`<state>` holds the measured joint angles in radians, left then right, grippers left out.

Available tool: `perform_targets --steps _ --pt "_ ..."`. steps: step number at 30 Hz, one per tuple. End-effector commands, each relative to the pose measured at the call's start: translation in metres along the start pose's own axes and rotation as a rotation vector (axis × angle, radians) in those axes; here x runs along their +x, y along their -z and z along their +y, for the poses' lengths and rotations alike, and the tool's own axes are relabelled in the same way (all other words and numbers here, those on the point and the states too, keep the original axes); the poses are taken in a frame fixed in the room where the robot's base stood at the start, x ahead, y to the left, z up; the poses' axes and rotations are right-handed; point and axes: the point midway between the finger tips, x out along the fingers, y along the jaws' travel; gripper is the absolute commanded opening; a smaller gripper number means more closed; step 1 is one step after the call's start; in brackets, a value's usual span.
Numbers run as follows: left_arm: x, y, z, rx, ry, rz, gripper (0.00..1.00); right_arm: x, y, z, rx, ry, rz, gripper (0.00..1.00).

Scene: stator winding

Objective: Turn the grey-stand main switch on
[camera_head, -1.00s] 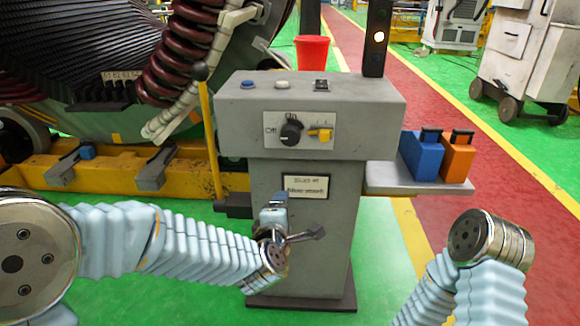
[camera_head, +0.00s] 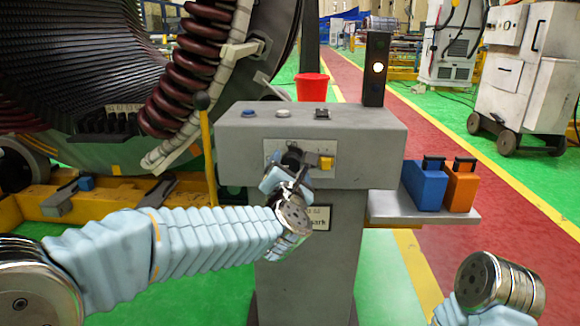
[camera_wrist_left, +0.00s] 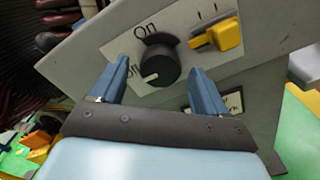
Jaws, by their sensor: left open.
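The grey stand (camera_head: 345,140) is in the middle of the head view, with a white switch plate on its front. The main switch is a black round knob (camera_head: 292,158), partly hidden by my left gripper (camera_head: 283,178). In the left wrist view the knob (camera_wrist_left: 156,64) shows large, its white mark toward the "Off" label, with "On" printed above. My right gripper is not seen; only part of my right arm shows.
A yellow switch (camera_head: 326,163) sits just right of the knob. Blue, white and black buttons (camera_head: 283,113) are on the stand's top. A lamp post (camera_head: 376,70) rises behind. A side shelf holds a blue case (camera_head: 424,186) and an orange case (camera_head: 462,186).

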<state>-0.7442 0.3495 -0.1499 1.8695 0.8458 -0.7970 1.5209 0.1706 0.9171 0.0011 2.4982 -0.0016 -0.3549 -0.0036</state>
Motion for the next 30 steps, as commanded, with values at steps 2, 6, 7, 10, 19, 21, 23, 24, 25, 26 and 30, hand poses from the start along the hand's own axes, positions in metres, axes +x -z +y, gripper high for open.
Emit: perform_targets --steps 2,6,7,10,19,21,23,24,25,26,30 --pt "0.007 -0.0003 0.0001 0.001 -0.001 0.0 0.74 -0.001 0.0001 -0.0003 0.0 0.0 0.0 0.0" --pt "0.0117 -0.0001 -0.0004 0.001 0.001 0.0 0.74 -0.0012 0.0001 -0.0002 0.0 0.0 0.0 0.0" --pt "0.0119 -0.0001 -0.0004 0.001 0.001 -0.001 0.74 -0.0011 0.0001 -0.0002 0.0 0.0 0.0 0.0" --pt "0.0118 0.0 -0.0004 0.001 0.001 -0.001 0.74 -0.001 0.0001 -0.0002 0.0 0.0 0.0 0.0" --pt "0.0115 0.0 -0.0004 0.001 0.001 -0.001 0.41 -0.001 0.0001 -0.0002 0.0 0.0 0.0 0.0" --pt "0.0114 0.0 -0.0004 0.001 0.001 -0.001 0.3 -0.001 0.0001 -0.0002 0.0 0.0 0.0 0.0" --pt "0.0114 0.0 -0.0005 0.001 0.001 -0.001 0.21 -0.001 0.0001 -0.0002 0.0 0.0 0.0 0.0" --pt "0.0114 0.0 -0.0005 0.001 0.001 -0.001 0.18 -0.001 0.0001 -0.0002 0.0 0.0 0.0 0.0" --pt "0.0114 0.0 -0.0005 0.002 0.001 -0.001 0.18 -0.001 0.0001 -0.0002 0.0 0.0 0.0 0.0" --pt "0.0114 0.0 -0.0005 0.002 0.001 -0.001 0.18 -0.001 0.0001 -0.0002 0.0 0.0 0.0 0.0" --pt "0.0113 0.0 -0.0006 0.017 0.001 -0.001 0.18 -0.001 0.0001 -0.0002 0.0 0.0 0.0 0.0"
